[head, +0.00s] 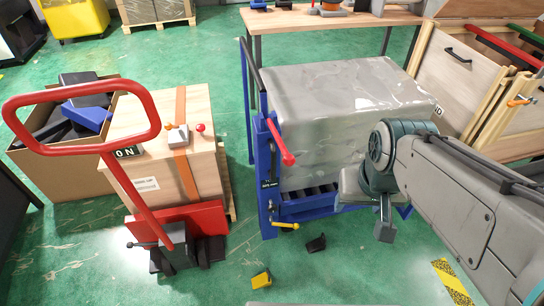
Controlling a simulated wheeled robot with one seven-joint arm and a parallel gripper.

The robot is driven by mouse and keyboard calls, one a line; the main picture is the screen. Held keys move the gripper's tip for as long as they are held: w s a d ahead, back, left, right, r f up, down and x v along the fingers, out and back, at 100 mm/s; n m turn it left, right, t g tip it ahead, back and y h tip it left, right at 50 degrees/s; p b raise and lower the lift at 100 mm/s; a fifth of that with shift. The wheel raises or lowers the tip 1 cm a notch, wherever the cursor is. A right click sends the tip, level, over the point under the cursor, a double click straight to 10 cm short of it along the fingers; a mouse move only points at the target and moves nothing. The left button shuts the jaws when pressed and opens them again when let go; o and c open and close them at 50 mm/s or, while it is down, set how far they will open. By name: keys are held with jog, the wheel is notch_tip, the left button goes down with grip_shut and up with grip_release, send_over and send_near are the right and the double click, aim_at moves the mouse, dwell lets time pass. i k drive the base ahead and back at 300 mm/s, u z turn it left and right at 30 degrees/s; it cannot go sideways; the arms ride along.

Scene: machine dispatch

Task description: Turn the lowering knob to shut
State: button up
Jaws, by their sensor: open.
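A blue lift frame (265,185) stands in the middle, with a pump lever ending in a red grip (287,158). Low at its front is a small yellow-handled knob or lever (285,226), lying roughly level. It looks like the lowering knob, but no label on it can be read. My gripper (384,230) is at the right, pointing down beside the lift, well to the right of the yellow knob and apart from it. It is open and seems empty; its fingers are only partly visible.
A grey wrapped block (340,105) sits on the lift. A red pallet jack (175,225) and a wooden crate (160,125) stand at left. A small yellow piece (261,280) and a black piece (316,243) lie on the green floor. Wooden drawers (455,70) stand at right.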

aim_at(272, 209)
jog(key=u, duration=0.8)
jog(key=k, duration=1)
jog(key=z, duration=0.75)
